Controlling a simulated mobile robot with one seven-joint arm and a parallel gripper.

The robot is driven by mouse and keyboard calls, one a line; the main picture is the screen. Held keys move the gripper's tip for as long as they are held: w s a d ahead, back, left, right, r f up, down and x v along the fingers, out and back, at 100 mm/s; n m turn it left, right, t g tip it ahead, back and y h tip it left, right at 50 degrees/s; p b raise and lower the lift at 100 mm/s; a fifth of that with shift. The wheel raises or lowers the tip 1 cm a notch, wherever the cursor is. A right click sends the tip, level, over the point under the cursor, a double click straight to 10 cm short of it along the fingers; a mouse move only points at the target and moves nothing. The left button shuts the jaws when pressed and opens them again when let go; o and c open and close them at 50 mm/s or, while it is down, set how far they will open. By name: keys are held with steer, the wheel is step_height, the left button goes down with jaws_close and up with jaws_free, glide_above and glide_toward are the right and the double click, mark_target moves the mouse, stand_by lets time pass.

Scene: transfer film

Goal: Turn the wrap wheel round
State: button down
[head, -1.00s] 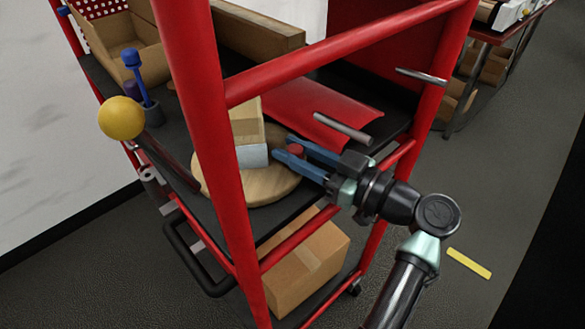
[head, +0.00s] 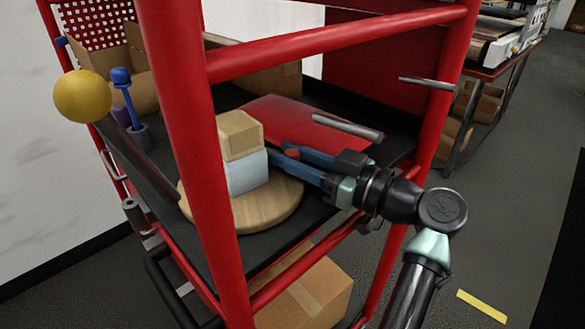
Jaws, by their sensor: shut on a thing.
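The wrap wheel is a round wooden disc (head: 268,208) on the dark shelf of a red-framed cart, partly hidden by the front red post. My gripper (head: 296,159) reaches in from the right between the cart's rails.
A red sheet (head: 300,125) and a grey bar (head: 347,127) lie behind my gripper. The red posts and upper rail (head: 330,42) frame the opening. A yellow ball (head: 82,97) and a blue-topped tool (head: 122,80) stand left. A cardboard box (head: 310,295) sits below.

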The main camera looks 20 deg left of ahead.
steer(key=shift+w+a+b, duration=0.35)
steer(key=shift+w+b, duration=0.1)
steer(key=shift+b, duration=0.2)
stand_by(0.4)
steer(key=c, duration=0.6)
jaws_free()
steer(key=v, duration=1.3)
steer(key=shift+p, duration=0.45)
